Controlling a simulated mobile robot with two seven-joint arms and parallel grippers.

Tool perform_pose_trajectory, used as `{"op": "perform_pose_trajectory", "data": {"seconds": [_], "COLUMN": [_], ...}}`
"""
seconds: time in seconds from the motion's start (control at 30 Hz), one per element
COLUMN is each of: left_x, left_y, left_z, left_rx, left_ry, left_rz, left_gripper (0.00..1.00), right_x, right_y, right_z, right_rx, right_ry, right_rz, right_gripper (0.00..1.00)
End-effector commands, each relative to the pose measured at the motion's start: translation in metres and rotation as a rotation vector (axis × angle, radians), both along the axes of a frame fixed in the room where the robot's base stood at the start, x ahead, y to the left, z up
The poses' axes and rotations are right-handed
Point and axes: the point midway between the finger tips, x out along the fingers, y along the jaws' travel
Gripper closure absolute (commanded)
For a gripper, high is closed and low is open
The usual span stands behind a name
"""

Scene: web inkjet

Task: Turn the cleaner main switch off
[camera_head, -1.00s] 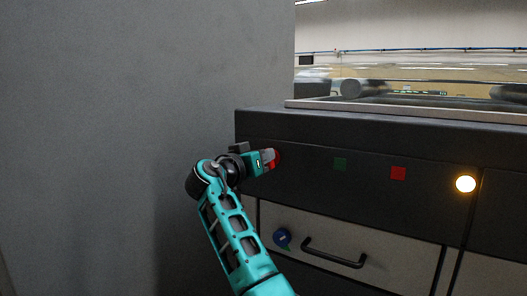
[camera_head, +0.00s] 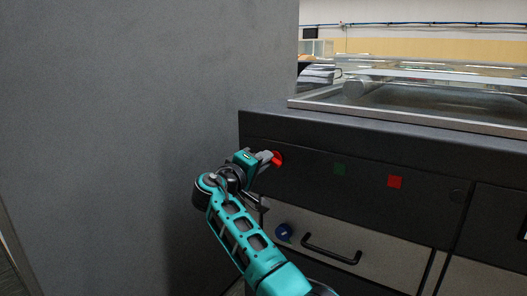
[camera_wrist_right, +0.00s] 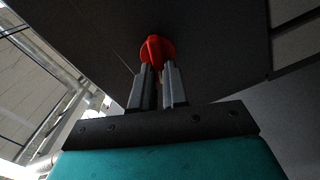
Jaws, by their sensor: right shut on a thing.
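The cleaner main switch is a red rotary knob (camera_head: 277,158) at the left end of the dark panel on the machine's front. It also shows in the right wrist view (camera_wrist_right: 157,46). My right gripper (camera_head: 268,158) reaches it from the left, with its fingers shut on the knob's raised handle. In the right wrist view the two grey fingers (camera_wrist_right: 160,72) sit on either side of the red handle. The fingers hide part of the knob. My left gripper is not in view.
Below are a blue knob (camera_head: 284,231) and a drawer handle (camera_head: 331,250). A grey wall (camera_head: 130,110) stands close on the left.

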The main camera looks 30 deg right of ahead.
Motion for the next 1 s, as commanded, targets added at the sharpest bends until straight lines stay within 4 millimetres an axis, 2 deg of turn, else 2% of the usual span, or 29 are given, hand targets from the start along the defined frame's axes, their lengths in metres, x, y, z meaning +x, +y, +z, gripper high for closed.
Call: {"op": "perform_pose_trajectory", "data": {"seconds": [0.03,0.4,1.0], "left_x": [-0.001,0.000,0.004], "left_y": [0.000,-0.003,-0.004], "left_z": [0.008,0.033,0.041], "left_rx": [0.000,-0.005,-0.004], "left_ry": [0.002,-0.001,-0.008], "left_rz": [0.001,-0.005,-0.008], "left_gripper": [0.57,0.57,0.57], "right_x": [0.000,0.001,0.001], "right_y": [0.000,0.001,0.001], "right_z": [0.003,-0.002,-0.005], "right_rx": [-0.023,-0.148,-0.198], "right_ry": [0.039,0.253,0.336], "right_rz": [0.000,0.000,0.002], "right_gripper": [1.00,1.00,1.00]}}
